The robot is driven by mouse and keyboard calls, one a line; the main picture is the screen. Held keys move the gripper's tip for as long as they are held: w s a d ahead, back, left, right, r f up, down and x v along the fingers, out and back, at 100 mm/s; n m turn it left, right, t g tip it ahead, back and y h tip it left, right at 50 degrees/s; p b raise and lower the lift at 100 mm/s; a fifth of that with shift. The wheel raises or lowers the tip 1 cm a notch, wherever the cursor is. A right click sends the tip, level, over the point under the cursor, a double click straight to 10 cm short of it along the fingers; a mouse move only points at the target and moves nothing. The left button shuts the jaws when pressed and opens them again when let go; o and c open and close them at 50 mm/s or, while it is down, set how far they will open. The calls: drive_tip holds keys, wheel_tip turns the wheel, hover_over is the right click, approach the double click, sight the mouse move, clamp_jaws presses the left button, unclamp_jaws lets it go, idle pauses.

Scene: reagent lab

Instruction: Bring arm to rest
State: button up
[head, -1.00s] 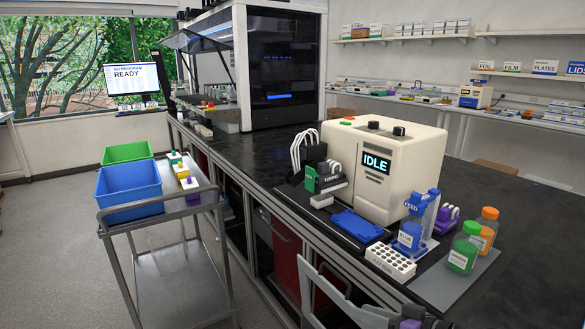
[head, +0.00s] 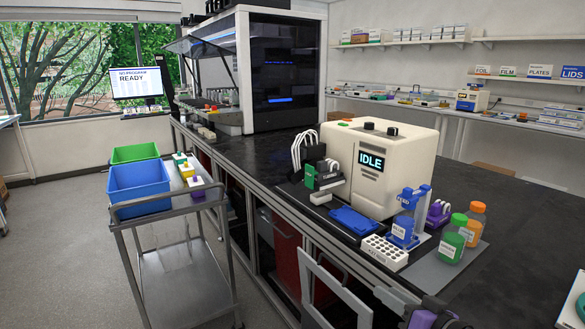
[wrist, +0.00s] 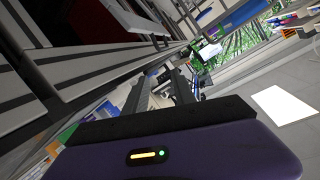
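My gripper (wrist: 163,82) shows in the wrist view as two dark fingers standing apart beyond a purple and black housing. Nothing shows between the fingers. In the head view, only a dark and purple part of my arm shows at the bottom edge, right of centre. It is in front of the bench, and the fingers cannot be made out there.
The black bench (head: 270,160) carries a cream machine reading IDLE (head: 385,165), a blue tray (head: 354,221), a white tube rack (head: 384,252) and capped bottles (head: 452,243). A metal cart (head: 175,275) with a blue bin (head: 140,187) stands left. Floor beyond it is clear.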

drive_tip(key=s+d+f+m+t+h+p, duration=0.15)
drive_tip(key=s+h, duration=0.25)
drive_tip(key=s, duration=0.5)
drive_tip(key=s+d+f+m+t+h+p, duration=0.1)
drive_tip(key=s+d+m+t+h, duration=0.15)
drive_tip(key=s, duration=0.65)
drive_tip(key=s+a+r+n+g+p, duration=0.1)
drive_tip(key=s+a+r, duration=0.1)
drive_tip(key=s, duration=0.8)
drive_tip(key=s+a+r+n+g+p, duration=0.1)
drive_tip(key=s+a+r+p, duration=0.1)
drive_tip(key=s, duration=0.8)
drive_tip(key=s+a+r+n+g+p, duration=0.1)
drive_tip(key=s+a+r+n, duration=0.1)
drive_tip(key=s, duration=0.8)
drive_tip(key=shift+s+r, duration=0.15)
drive_tip(key=shift+s, duration=0.2)
